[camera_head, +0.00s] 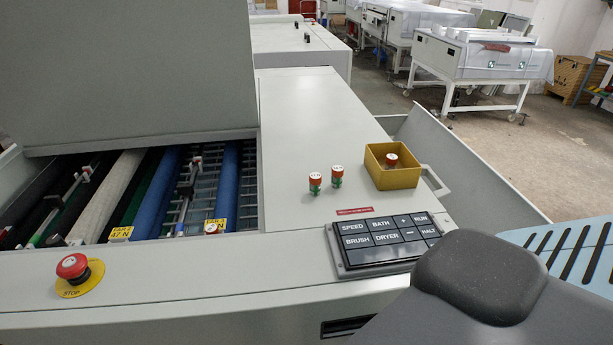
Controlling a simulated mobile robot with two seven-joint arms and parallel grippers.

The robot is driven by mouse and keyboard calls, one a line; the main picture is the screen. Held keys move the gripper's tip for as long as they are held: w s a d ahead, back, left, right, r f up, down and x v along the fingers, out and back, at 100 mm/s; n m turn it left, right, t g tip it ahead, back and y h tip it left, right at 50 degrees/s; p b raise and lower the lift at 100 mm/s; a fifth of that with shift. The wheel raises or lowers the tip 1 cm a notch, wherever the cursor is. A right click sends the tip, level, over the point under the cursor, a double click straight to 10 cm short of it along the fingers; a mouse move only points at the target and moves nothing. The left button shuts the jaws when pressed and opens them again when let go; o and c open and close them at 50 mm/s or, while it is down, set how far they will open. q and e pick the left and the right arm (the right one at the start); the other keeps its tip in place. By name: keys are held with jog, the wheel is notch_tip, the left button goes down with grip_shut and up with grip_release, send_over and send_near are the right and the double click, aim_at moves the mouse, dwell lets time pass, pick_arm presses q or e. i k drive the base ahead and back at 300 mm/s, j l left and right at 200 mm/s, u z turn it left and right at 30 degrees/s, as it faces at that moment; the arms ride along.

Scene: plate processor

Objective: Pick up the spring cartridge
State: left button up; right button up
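Two small spring cartridges with orange-red tops and green lower parts stand upright on the grey machine top, the left one (315,184) and the right one (337,176), close together but apart. A third orange-red topped cartridge (391,159) is inside a yellow open box (396,182) to their right; its lower part is hidden by the box wall. Print on the tops is too small to read. Neither of my grippers is in view.
A red stop button (72,266) sits at front left. A black keypad (385,240) lies in front of the cartridges. The top behind the cartridges is clear.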

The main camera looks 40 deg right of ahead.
aim_at(315, 178)
jog(key=z, duration=1.25)
jog(key=u, duration=0.6)
jog(key=k+l+u, duration=0.15)
jog(key=u, duration=0.25)
jog(key=k+l+u, duration=0.15)
jog(key=u, duration=0.25)
jog(key=k+u, duration=0.15)
jog(key=u, duration=0.25)
jog(key=k+u, duration=0.25)
jog(key=k, duration=0.2)
jog(key=k+u, duration=0.25)
jog(key=k, duration=0.15)
jog(key=k+j, duration=0.2)
jog(key=k, duration=0.35)
